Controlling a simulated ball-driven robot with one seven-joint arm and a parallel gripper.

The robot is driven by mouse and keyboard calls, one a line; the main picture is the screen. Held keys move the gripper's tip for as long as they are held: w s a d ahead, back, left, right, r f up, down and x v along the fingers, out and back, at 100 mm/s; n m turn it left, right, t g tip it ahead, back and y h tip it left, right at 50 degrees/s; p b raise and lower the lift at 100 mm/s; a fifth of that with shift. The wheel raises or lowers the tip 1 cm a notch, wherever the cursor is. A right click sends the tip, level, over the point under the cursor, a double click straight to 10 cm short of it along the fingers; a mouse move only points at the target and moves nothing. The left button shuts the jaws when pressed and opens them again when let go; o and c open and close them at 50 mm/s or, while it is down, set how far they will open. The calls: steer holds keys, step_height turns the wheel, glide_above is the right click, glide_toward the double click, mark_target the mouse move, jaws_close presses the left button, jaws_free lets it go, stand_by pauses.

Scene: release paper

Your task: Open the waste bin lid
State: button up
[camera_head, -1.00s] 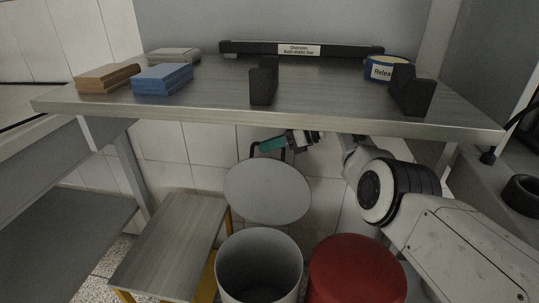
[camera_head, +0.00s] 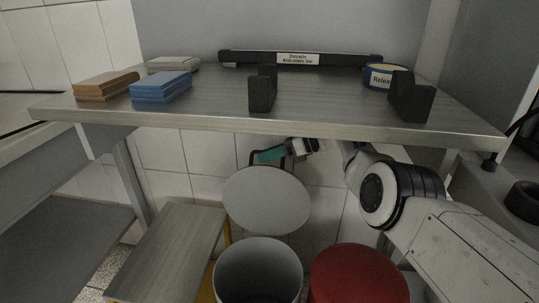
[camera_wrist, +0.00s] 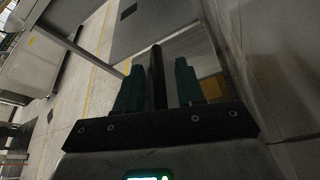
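The waste bin (camera_head: 220,283) is an open-topped grey bin under the table. Its round grey lid (camera_head: 267,200) stands raised and tilted back behind the opening, so the inside shows. A thin dark frame (camera_head: 252,158) rises behind the lid's top edge. My gripper (camera_head: 266,156), with teal fingers, is at the top of the lid under the table's front edge. In the wrist view my gripper (camera_wrist: 158,88) has its fingers apart. A dark upright bar (camera_wrist: 157,62) stands between them, with gaps seeming to show on both sides. Whether it touches a finger is unclear.
A red round stool (camera_head: 358,275) stands right of the bin, and a wooden-topped step (camera_head: 165,255) stands left. The metal table (camera_head: 210,110) above carries stacked blocks (camera_head: 160,86), black holders (camera_head: 262,92) and a tape roll (camera_head: 378,77). My arm reaches in from the right, beneath it.

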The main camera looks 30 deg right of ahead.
steer(key=shift+r, duration=0.2)
steer(key=shift+s+a+r+p, duration=0.2)
steer(key=shift+s+a+p, duration=0.05)
steer(key=shift+p, duration=0.75)
steer(key=s+p, duration=0.1)
steer(key=p, duration=0.1)
steer(key=s+a+p, duration=0.1)
steer(key=p, duration=0.1)
steer(key=shift+a+r+p, duration=0.15)
steer(key=shift+r+p, duration=0.05)
steer(key=shift+p, duration=0.1)
steer(key=s+a+f+n+t+p, duration=0.1)
steer(key=s+a+f+n+p, duration=0.1)
steer(key=s+a+f+p, duration=0.2)
steer(key=s+a+f+n+t+h+p, duration=0.1)
steer(key=s+a+f+p, duration=0.3)
steer(key=s, duration=0.5)
steer(key=s+a+f+n+t+h+p, duration=0.1)
steer(key=s+a+f+n+p, duration=0.2)
steer(key=s+a, duration=0.3)
steer(key=shift+s+a+f+t+p, duration=0.4)
steer(key=shift+s+f+p, duration=0.05)
steer(key=shift+s+f, duration=0.2)
steer(key=shift+r, duration=0.1)
